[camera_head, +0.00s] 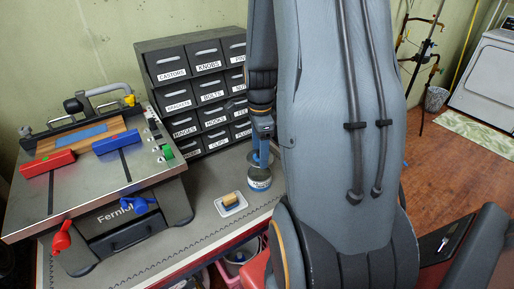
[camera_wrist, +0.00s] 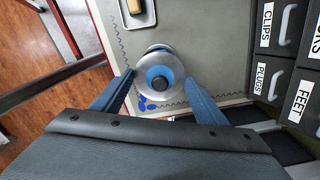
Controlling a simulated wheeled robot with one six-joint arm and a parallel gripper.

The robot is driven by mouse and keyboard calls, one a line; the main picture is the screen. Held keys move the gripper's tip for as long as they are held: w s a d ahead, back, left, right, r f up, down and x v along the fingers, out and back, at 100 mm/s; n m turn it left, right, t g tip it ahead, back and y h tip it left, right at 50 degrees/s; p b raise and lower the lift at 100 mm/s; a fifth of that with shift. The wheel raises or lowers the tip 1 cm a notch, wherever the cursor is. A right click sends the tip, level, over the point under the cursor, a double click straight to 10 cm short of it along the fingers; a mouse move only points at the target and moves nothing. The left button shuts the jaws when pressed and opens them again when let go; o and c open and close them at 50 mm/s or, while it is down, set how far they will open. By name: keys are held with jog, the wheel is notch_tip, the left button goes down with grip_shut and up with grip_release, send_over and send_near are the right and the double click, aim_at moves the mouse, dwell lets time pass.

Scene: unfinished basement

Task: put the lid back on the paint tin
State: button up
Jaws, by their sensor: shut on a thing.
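My gripper (camera_wrist: 159,82) is shut on the round metal lid (camera_wrist: 158,88), with its blue fingers at the lid's left and right edges in the wrist view. The paint tin shows in the head view (camera_head: 259,184) as a small pale can with a blue band, standing on the bench under my gripper (camera_head: 262,158). In the wrist view the lid hides most of what is below it. I cannot tell whether lid and tin touch.
A small tray (camera_head: 231,208) holding a wood-backed block (camera_head: 231,198) sits left of the tin. Labelled drawers (camera_head: 205,90) stand behind, and a workbench jig with clamps (camera_head: 95,150) is at left. The bench's front edge is close to the tin.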

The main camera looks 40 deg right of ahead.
jog(key=shift+f+b, duration=1.55)
jog(key=shift+f, duration=0.4)
jog(key=shift+f+b, duration=0.35)
jog(key=shift+f, duration=0.6)
jog(key=shift+r+p, duration=0.1)
jog(key=shift+p, duration=0.3)
jog(key=shift+f+p, duration=0.2)
jog(key=shift+p, duration=0.1)
dwell(0.6)
jog(key=o, duration=1.1)
jog(key=shift+o, duration=0.5)
jog(key=shift+o, duration=1)
